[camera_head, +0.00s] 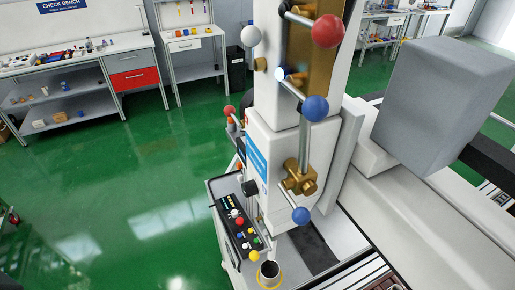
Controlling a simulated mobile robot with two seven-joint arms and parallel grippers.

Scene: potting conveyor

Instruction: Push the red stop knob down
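A dark control box (226,226) sits on a light cabinet beside the tall white machine, at the lower middle of the head view. Several small coloured knobs stand on it. A red knob (240,221) is near the middle of its right side, close to a paler knob. I cannot read the labels, so I cannot tell if this is the stop knob. A large red ball (327,31) on a rod and a smaller red ball (229,110) are also on the machine. Neither of my grippers is in view.
Blue balls (315,108) and a white ball (250,36) stick out from the machine (280,150) on rods. A yellow-rimmed cup (269,273) is in front of the control box. A grey block (441,92) is at the right. Green floor (100,190) is clear at left.

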